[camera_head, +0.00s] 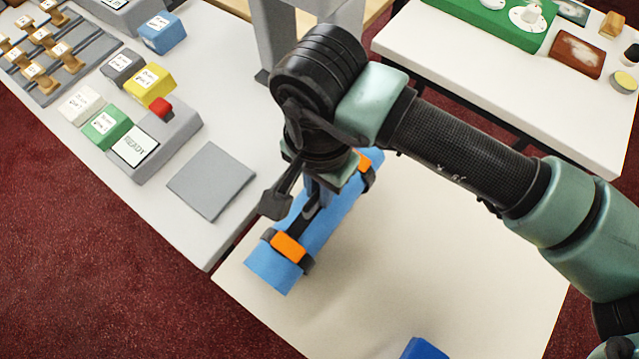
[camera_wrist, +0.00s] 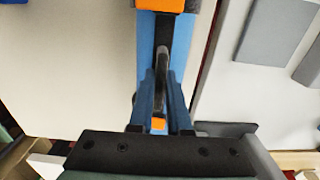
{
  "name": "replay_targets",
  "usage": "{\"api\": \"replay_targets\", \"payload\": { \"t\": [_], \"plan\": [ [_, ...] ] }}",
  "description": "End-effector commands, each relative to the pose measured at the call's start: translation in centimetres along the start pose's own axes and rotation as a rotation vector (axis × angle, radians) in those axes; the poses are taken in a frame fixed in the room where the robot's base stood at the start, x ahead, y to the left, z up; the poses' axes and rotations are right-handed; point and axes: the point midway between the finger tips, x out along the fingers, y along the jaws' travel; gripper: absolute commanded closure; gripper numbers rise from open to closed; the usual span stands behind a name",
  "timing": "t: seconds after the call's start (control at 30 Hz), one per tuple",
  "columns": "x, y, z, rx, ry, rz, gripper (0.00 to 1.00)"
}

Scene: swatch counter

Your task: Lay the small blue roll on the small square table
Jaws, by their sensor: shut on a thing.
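A blue roll (camera_head: 329,218) with black straps and orange patches lies lengthwise under my gripper (camera_head: 313,190). My gripper is shut on its dark handle, midway along it. The roll also shows in the wrist view (camera_wrist: 145,45), running up from between the jaws. A pale square table (camera_head: 450,255) is beneath and to the right of the roll. The roll is over its left part, with its near end close to the left edge. I cannot tell whether the roll touches the top. My wrist hides the roll's upper middle.
A grey-white counter (camera_head: 215,235) with labelled blocks and a flat grey pad (camera_head: 212,181) stands close on the left. A white table (camera_head: 480,75) with a green board stands at the back right. A blue object (camera_head: 424,349) shows at the bottom edge. The pale table's middle is clear.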

Motion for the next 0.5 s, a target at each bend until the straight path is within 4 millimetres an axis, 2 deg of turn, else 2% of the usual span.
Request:
{"api": "replay_targets", "payload": {
  "t": [0.23,0.27,0.4,0.43,0.5],
  "plan": [
    [0.36,0.01,-0.05,0.000,0.002,0.000,1.00],
    [0.34,0.02,-0.03,0.000,0.001,0.001,0.82],
    [0.23,0.01,-0.01,0.000,0.000,0.001,0.57],
    [0.23,0.01,-0.01,0.000,0.000,0.000,0.54],
    [0.23,0.01,-0.01,0.000,0.000,0.001,0.54]
  ]
}}
